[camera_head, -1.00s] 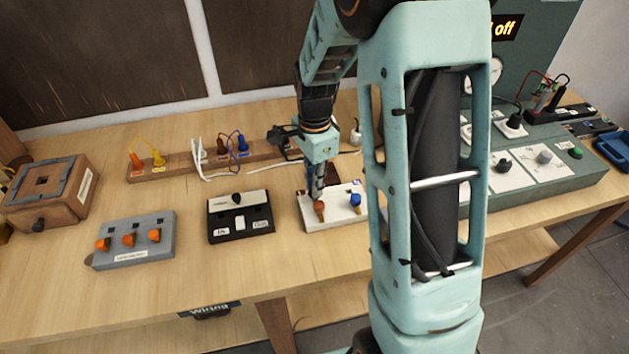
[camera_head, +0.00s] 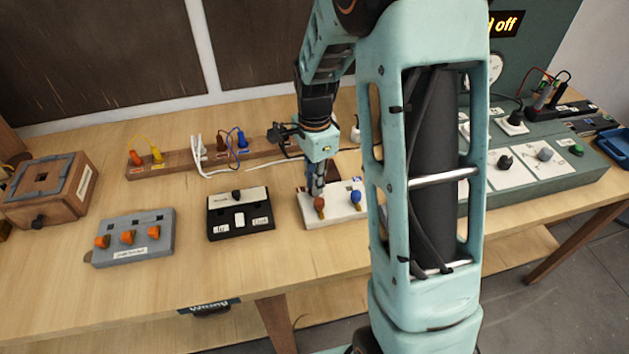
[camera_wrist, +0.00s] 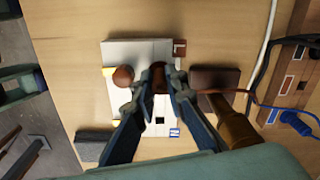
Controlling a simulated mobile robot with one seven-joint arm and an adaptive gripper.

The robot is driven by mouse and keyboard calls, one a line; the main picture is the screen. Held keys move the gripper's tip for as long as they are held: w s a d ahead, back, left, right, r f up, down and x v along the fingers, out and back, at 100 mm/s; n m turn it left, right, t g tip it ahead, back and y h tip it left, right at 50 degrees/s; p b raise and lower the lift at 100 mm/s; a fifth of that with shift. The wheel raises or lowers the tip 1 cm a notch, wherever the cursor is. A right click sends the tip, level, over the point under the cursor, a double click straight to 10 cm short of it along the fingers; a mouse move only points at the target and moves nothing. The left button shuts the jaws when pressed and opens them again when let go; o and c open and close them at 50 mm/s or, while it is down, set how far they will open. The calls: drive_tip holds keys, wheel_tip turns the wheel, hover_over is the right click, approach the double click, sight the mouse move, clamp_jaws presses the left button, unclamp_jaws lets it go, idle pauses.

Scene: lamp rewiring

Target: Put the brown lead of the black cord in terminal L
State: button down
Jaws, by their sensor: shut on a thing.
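The white terminal block (camera_head: 336,218) stands on the bench, with a brown-orange lever (camera_head: 319,203) and a blue lever (camera_head: 356,197) at its front. In the wrist view the block (camera_wrist: 125,52) has an L label (camera_wrist: 180,48) and an N label (camera_wrist: 174,132) along one edge. My gripper (camera_wrist: 161,78) is shut on the brown lead (camera_wrist: 158,76), at the block's L side. It points down over the block in the head view (camera_head: 316,185). Whether the lead's tip is inside the terminal or just above it, I cannot tell. The fingers hide part of the block.
A black switch box (camera_head: 240,222) and a grey block with orange levers (camera_head: 133,240) stand left. A wooden strip with plugged leads (camera_head: 180,163) lies behind. A green test panel (camera_head: 560,185) stands right. Bare bench lies in front of the block.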

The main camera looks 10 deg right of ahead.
drive_tip(key=shift+f+b, duration=0.4)
drive_tip(key=shift+f, duration=0.15)
drive_tip(key=c, duration=1.9)
unclamp_jaws()
